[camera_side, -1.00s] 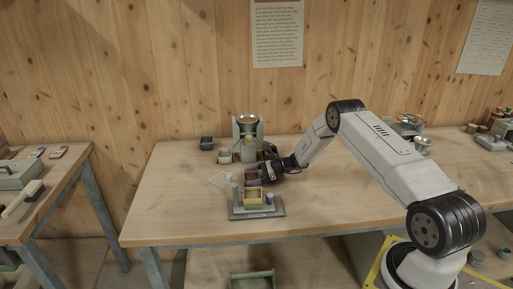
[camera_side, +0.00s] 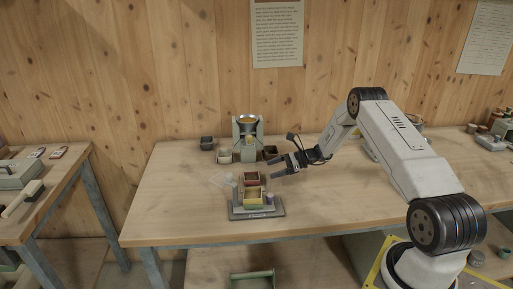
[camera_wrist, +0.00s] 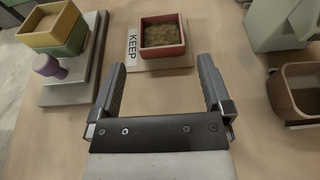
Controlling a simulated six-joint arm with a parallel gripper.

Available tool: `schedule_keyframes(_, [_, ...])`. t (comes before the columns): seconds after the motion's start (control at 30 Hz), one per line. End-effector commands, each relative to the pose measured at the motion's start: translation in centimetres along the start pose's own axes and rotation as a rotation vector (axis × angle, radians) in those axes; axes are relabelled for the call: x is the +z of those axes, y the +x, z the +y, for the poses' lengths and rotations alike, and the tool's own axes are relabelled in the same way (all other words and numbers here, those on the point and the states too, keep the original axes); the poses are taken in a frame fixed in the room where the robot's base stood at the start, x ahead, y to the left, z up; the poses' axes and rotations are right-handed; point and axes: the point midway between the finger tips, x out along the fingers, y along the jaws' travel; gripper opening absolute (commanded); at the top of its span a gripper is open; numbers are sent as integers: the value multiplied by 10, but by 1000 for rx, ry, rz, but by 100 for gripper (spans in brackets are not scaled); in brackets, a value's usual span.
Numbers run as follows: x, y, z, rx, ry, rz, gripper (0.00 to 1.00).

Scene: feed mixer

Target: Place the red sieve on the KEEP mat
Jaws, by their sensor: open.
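The red sieve (camera_wrist: 163,36) is a square red-rimmed box with brown grainy stuff in it. It sits on the KEEP mat (camera_wrist: 168,63), a small tan mat with a white KEEP label at its left. In the side view the sieve (camera_side: 252,178) stands just behind the yellow and green boxes. My gripper (camera_wrist: 163,70) is open and empty, with its fingers apart from the sieve and short of the mat. In the side view my gripper (camera_side: 275,169) is to the right of the sieve, clear of it.
A grey base with a stacked yellow sieve (camera_wrist: 50,26), a green box and a purple knob (camera_wrist: 47,65) stands at left. A brown bin (camera_wrist: 297,94) and pale green machine (camera_wrist: 283,22) are at right.

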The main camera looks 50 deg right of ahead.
Motion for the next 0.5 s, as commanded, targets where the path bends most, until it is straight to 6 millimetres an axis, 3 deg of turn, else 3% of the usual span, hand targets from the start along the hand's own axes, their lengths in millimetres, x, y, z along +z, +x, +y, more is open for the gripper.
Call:
schedule_keyframes(0.2, [0,-26,0,-1,0,0,100])
schedule_keyframes(0.5, [0,-34,0,0,0,0,100])
